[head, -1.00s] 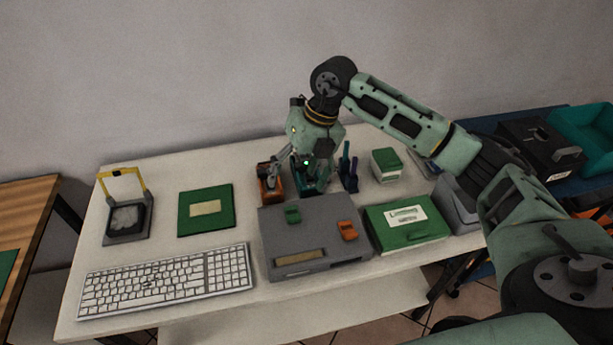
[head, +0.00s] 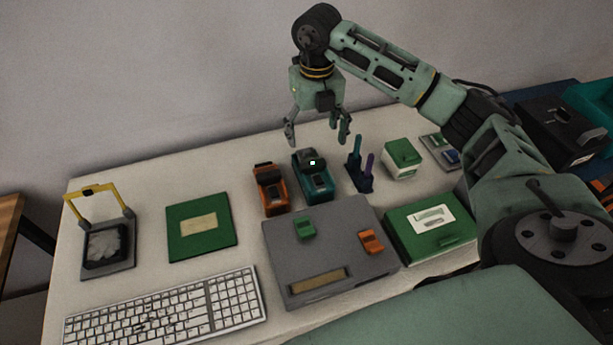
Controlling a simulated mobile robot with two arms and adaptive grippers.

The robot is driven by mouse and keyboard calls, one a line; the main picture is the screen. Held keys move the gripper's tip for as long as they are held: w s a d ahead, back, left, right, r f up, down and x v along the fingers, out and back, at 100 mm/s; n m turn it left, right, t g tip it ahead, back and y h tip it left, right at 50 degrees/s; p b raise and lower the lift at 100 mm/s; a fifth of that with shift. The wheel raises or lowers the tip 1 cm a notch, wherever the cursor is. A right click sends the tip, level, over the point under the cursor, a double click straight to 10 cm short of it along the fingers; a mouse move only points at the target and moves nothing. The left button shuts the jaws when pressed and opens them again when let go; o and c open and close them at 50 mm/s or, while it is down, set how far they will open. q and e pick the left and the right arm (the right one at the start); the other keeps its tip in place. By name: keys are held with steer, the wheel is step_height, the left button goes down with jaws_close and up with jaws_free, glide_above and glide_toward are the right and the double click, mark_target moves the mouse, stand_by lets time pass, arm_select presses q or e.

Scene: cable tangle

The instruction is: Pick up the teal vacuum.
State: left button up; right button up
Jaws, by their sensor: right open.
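The teal vacuum (head: 316,187) is a small teal block with a dark top. It stands on the white table behind the grey box, just right of a similar orange device (head: 270,190). My right gripper (head: 316,140) hangs above and a little behind the teal vacuum, pointing down. Its fingers are spread apart with nothing between them, clear of the vacuum. My left gripper is not in view.
A holder (head: 358,178) with blue and purple tools stands close to the vacuum's right. A grey box (head: 318,255) lies in front. A green-lidded box (head: 402,158) and green case (head: 430,225) are right. A keyboard (head: 165,312) and green board (head: 200,228) are left.

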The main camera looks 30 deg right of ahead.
mark_target(314, 166)
steer(key=f+b, duration=0.1)
steer(key=f, duration=0.1)
steer(key=f+b, duration=0.1)
steer(key=b, duration=0.1)
steer(key=shift+s+f, duration=0.2)
steer(key=shift+f, duration=0.2)
steer(key=shift+w+f+b, duration=0.1)
steer(key=shift+f+b, duration=0.25)
steer(key=shift+b, duration=0.1)
steer(key=shift+w+f+b, duration=0.1)
steer(key=shift+f+b, duration=0.25)
steer(key=shift+f, duration=0.55)
steer(key=f, duration=0.2)
steer(key=f+p, duration=0.1)
steer(key=f, duration=0.3)
steer(key=shift+s+a+f+p, duration=0.15)
steer(key=shift+s+p, duration=0.1)
steer(key=shift+p, duration=0.15)
steer(key=shift+f, duration=0.25)
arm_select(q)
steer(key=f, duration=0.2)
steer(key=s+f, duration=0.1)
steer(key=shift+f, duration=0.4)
arm_select(e)
steer(key=shift+c, duration=0.4)
steer(key=shift+r, duration=0.1)
steer(key=c, duration=1.5)
